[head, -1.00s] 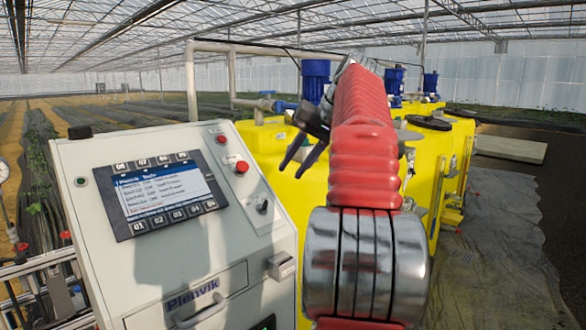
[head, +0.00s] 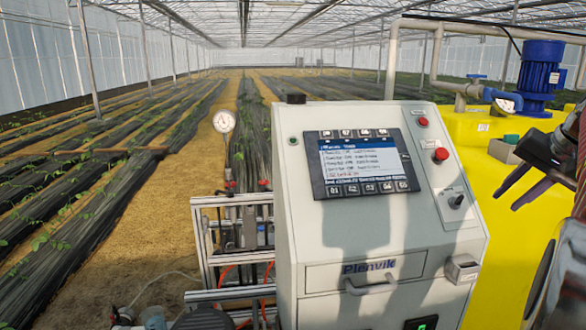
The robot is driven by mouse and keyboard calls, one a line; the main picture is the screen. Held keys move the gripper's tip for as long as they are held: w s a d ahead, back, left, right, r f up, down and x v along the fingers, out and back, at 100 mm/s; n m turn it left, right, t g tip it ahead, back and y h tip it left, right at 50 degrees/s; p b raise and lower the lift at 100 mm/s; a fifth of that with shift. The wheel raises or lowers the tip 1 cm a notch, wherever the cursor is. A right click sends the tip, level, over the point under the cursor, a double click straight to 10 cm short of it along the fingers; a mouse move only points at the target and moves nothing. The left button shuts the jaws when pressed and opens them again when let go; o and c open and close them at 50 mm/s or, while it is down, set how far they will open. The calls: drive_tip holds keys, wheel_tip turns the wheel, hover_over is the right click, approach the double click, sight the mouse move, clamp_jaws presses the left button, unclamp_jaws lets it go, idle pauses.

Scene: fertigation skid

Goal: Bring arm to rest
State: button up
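My gripper (head: 505,202) is at the right side of the head view, in front of the yellow tank and right of the control cabinet. Its two dark fingers point down and left, with a gap between them and nothing held. My arm runs along the right edge, mostly cut off by the frame. The grey control cabinet (head: 330,240) stands in the middle, with a lit screen (head: 362,160), a red button (head: 441,154) and a drawer handle (head: 370,287).
The yellow tank (head: 492,240) stands close behind the gripper, with a blue motor (head: 541,78) above it. A metal frame (head: 228,240) with a round gauge (head: 224,121) stands left of the cabinet. Planted rows with dark film (head: 75,215) and open ground fill the left.

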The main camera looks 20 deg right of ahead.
drive_tip(key=a+f+n+g, duration=0.1)
drive_tip(key=a+f, duration=0.4)
drive_tip(key=a, duration=0.3)
drive_tip(key=s+a+f+n, duration=0.15)
drive_tip(key=a+f, duration=0.25)
drive_tip(key=a, duration=0.4)
drive_tip(key=a+f+n+g, duration=0.1)
drive_tip(key=a+f, duration=0.4)
drive_tip(key=a, duration=0.2)
drive_tip(key=s+a+f+n, duration=0.2)
drive_tip(key=s+a, duration=0.1)
drive_tip(key=a, duration=0.5)
drive_tip(key=s+a+f+n+t, duration=0.1)
drive_tip(key=s+a+f+n, duration=0.1)
drive_tip(key=a, duration=0.6)
drive_tip(key=s+a+f+n, duration=0.2)
drive_tip(key=s+a+n, duration=0.2)
drive_tip(key=a, duration=0.3)
drive_tip(key=shift+a+f+y, duration=0.2)
drive_tip(key=shift+a+y, duration=0.1)
drive_tip(key=shift+a, duration=0.1)
